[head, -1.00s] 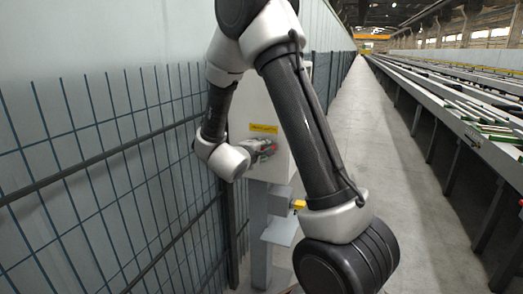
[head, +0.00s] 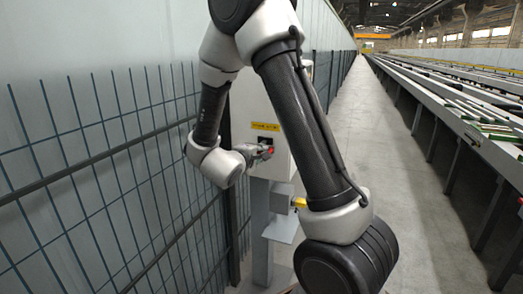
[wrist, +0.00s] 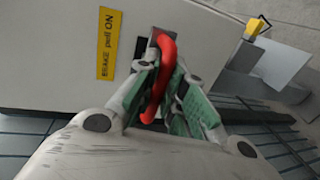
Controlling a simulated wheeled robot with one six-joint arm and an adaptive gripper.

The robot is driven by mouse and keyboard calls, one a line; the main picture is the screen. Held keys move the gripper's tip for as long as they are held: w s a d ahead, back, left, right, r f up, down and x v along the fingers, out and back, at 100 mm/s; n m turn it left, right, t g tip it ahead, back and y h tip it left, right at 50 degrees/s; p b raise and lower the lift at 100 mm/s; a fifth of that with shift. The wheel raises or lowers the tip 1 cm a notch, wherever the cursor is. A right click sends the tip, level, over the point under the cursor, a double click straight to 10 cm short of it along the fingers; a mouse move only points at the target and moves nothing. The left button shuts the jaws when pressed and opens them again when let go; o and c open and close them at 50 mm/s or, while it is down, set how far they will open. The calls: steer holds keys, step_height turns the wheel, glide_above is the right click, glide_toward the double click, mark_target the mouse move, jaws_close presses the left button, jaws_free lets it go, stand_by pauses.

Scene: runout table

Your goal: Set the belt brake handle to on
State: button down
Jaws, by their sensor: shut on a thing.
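The belt brake handle (wrist: 165,62) is a red bar on the front of a pale control box (wrist: 200,30). In the wrist view its upper end meets a dark slot in the box, and its lower part lies between my fingers. My gripper (wrist: 162,85) is shut on the red handle. A yellow label (wrist: 109,44) beside the handle reads "BRAKE pull ON". In the head view my gripper (head: 262,152) is at the box front, below the yellow label (head: 265,127), with a bit of red at its tip. My fingers hide part of the handle.
The box stands on a grey post (head: 262,235) with a yellow part (head: 299,203) low on its right. A wire mesh fence (head: 100,175) runs along the left. A long runout table (head: 455,105) is at the right, with clear floor (head: 385,190) between.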

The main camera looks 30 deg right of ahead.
steer(key=shift+s+a+f, duration=0.1)
steer(key=c, duration=1.5)
jaws_free()
steer(key=shift+a, duration=0.15)
steer(key=shift+s, duration=0.1)
steer(key=v, duration=1.2)
